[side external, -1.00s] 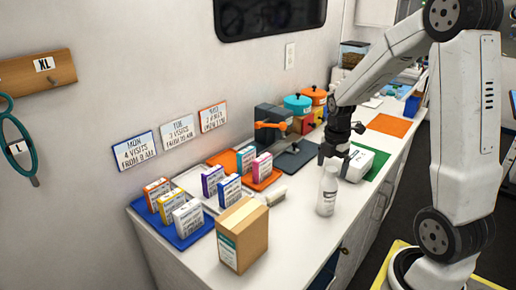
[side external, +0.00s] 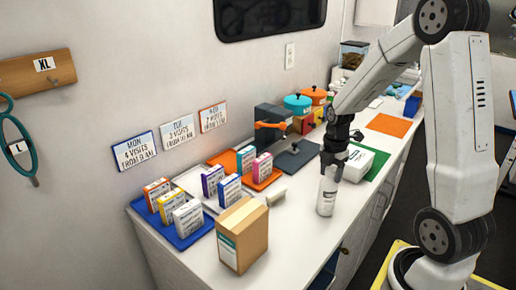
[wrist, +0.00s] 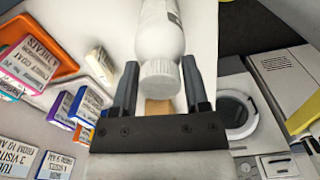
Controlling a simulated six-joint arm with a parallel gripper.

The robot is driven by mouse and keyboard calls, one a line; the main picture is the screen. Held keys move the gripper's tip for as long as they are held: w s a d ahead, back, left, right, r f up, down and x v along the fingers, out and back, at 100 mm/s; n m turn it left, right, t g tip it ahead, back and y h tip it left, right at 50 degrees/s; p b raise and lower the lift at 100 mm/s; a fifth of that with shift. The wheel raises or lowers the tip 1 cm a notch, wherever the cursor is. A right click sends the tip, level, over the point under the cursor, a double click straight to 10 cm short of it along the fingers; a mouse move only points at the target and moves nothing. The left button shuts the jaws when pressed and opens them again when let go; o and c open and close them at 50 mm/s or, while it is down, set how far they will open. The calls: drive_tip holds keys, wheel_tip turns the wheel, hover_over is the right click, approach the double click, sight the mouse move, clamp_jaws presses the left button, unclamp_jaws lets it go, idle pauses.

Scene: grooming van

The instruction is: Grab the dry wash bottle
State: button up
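The dry wash bottle (side external: 327,197), white with a dark-printed label, stands upright on the white counter. My gripper (side external: 333,168) points down over it, with its fingers around the bottle's top, which they hide in the side view. In the wrist view the bottle (wrist: 160,38) lies between the two fingers of my gripper (wrist: 160,66), with its white cap towards the palm. The fingers are apart, one on each side of the cap, with narrow gaps showing. The bottle's label is too small to read.
A white box (side external: 358,163) on a green mat (side external: 381,165) stands close behind the bottle. A cardboard box (side external: 242,236) stands to the front left, and a brush (side external: 277,196) lies left of the bottle. Small boxes stand on coloured trays further left. Counter is bare around the bottle's front.

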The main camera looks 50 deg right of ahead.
clamp_jaws()
idle(1.0)
